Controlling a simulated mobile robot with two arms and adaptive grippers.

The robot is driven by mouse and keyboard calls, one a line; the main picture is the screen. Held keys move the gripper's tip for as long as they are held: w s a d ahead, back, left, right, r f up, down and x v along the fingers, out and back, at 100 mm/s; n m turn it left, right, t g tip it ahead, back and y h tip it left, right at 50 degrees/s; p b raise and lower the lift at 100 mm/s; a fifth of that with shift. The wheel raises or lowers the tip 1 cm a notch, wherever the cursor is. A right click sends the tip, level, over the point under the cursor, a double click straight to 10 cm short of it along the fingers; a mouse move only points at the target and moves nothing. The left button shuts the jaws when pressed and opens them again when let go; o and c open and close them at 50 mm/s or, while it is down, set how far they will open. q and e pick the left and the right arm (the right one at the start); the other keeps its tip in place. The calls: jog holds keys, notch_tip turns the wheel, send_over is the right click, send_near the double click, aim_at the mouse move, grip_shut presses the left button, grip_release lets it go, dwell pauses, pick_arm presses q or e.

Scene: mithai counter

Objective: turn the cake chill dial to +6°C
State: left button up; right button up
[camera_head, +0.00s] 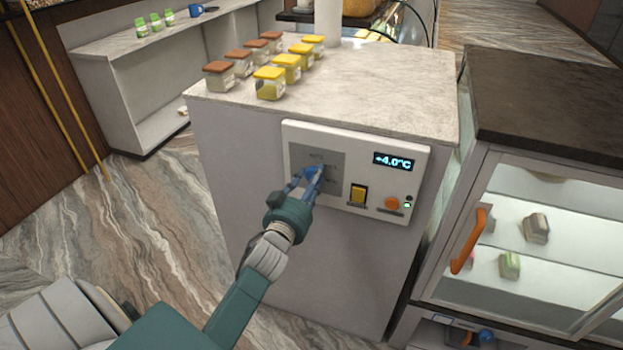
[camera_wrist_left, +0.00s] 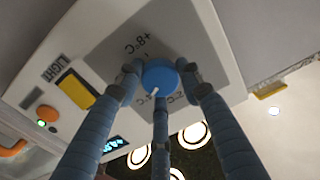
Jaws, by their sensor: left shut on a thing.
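The cake chill dial is a round blue knob (camera_wrist_left: 160,77) with a white pointer mark, on a grey plate of the white control panel (camera_head: 357,205). In the left wrist view a +8°C label shows beside it; other labels are partly hidden by the fingers. My left gripper (camera_head: 308,180) is shut on the dial, with its blue fingers around the knob (camera_wrist_left: 160,88). The panel's display (camera_head: 395,161) reads +4.0°C. My right gripper is not in view.
The panel also has a yellow rocker switch (camera_head: 358,193), an orange button (camera_head: 392,204) and a small green light. Several lidded jars (camera_head: 270,84) stand on the counter top (camera_head: 390,90) above. A glass-front cabinet with an orange handle (camera_head: 468,241) stands at the right.

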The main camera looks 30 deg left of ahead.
pick_arm(q)
jog(key=m, duration=0.3)
jog(key=m+p, duration=0.1)
jog(key=m, duration=0.7)
jog(key=shift+s+a+f, duration=0.1)
jog(key=shift+f, duration=0.25)
dwell(0.4)
jog(key=o, duration=1.2)
jog(key=shift+c, duration=0.2)
jog(key=shift+a+r, duration=0.1)
jog(key=v, duration=1.2)
